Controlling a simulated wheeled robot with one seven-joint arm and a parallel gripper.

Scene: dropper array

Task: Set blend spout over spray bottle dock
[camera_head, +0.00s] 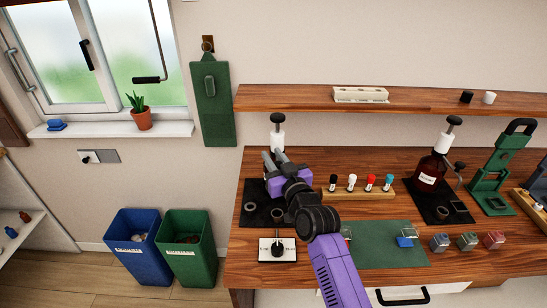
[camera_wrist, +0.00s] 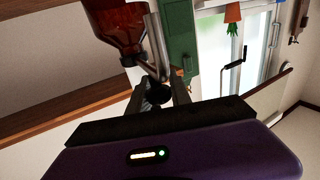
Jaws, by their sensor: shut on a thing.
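My gripper (camera_head: 272,162) reaches over the black mat at the left of the bench and hides much of what stands behind it. A white pump top with a black knob (camera_head: 277,137) rises just behind it. In the wrist view, a brown bottle (camera_wrist: 118,28) stands beyond my jaws, with a metal spout arm (camera_wrist: 157,50) at its side. My gripper is shut on a dark rounded piece (camera_wrist: 157,92) at the arm's end, apparently the spout. A second labelled brown bottle (camera_head: 430,172) with a metal spout (camera_head: 457,178) stands on the right mat. I cannot tell which dock is the spray bottle's.
A dark ring (camera_head: 250,206) lies on the left mat. A white dial plate (camera_head: 277,249) sits in front. A wooden rack (camera_head: 357,193) holds several small vials. A green mat (camera_head: 385,245) and several small coloured blocks lie to the right. A shelf (camera_head: 310,98) runs above.

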